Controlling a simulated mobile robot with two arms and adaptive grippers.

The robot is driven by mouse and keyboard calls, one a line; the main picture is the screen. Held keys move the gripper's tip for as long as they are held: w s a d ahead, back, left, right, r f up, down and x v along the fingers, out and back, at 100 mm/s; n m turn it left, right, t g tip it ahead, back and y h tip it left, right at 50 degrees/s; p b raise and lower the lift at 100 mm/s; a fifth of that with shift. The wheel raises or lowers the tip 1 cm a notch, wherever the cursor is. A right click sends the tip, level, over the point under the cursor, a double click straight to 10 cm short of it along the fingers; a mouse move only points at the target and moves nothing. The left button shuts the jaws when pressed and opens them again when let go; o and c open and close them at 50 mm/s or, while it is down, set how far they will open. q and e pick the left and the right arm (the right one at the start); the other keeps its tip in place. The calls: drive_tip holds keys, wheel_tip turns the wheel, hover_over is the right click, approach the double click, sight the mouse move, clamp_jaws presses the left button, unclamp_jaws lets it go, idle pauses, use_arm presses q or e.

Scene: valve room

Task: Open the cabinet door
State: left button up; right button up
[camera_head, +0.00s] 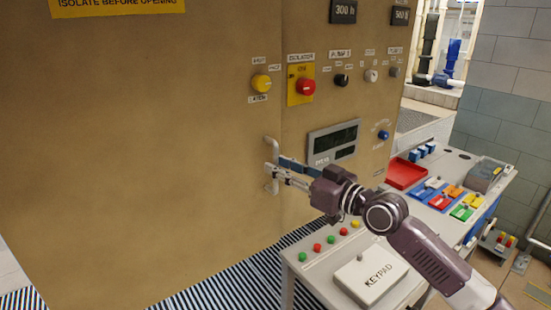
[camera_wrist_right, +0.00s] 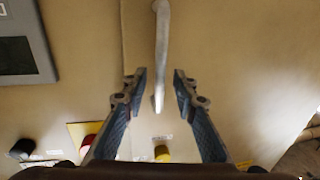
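The cabinet door (camera_head: 150,150) is a large tan panel on the left of the head view, flush with the cabinet front beside it, so it looks closed. Its grey bar handle (camera_head: 271,148) stands upright near the door's right edge. My right gripper (camera_head: 276,172) is at the handle, with its fingers apart. In the right wrist view the handle (camera_wrist_right: 161,40) runs down between the open fingers of my right gripper (camera_wrist_right: 160,74), with a gap showing on both sides. A yellow latch knob (camera_head: 261,83) is above the handle. My left gripper is out of view.
Right of the door seam are a red isolator knob (camera_head: 306,87), more knobs and a display (camera_head: 333,142). Striped floor (camera_head: 235,290) lies before the door.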

drive_tip(key=shift+x, duration=1.05)
clamp_jaws()
